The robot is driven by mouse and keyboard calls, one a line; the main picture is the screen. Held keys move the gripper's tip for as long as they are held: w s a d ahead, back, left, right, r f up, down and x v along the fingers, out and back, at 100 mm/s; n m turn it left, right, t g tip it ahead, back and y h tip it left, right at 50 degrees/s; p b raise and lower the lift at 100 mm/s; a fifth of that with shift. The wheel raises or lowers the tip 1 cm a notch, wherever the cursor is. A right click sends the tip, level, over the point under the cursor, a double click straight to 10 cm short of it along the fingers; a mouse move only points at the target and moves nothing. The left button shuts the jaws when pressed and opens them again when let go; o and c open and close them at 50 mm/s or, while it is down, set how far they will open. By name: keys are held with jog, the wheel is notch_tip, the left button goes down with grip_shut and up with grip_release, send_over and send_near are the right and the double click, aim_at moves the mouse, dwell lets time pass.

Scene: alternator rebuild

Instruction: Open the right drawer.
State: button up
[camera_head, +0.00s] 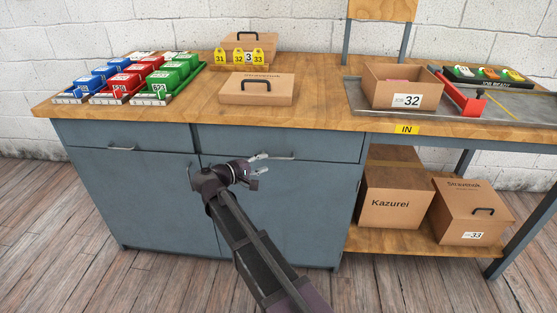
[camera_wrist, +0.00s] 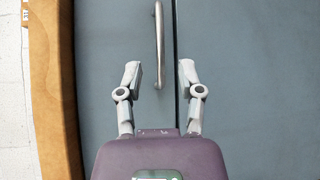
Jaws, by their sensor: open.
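The right drawer (camera_head: 320,147) is a grey-blue front under the wooden worktop. It looks shut, flush with the cabinet. Its metal bar handle (camera_head: 282,157) runs along the lower part of the front, partly hidden by my gripper (camera_head: 259,165) in the head view. In the wrist view, the drawer front (camera_wrist: 105,45) lies left of the seam and the handle (camera_wrist: 159,45) stands upright in the picture. My gripper (camera_wrist: 160,74) is open and empty, one finger to each side of the handle's line. The handle's lower end reaches about between the fingertips; contact cannot be told.
The left drawer (camera_head: 85,132) is shut. A cabinet door (camera_head: 310,195) lies below the right drawer. The worktop (camera_head: 320,116) overhangs the drawers and holds bins and boxes (camera_head: 256,88). Cartons (camera_head: 392,200) stand on the lower shelf at right. The floor in front is clear.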

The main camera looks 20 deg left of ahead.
aim_at(278, 158)
jog(key=shift+b+x, duration=0.4)
jog(key=shift+x, duration=2.9)
grip_shut()
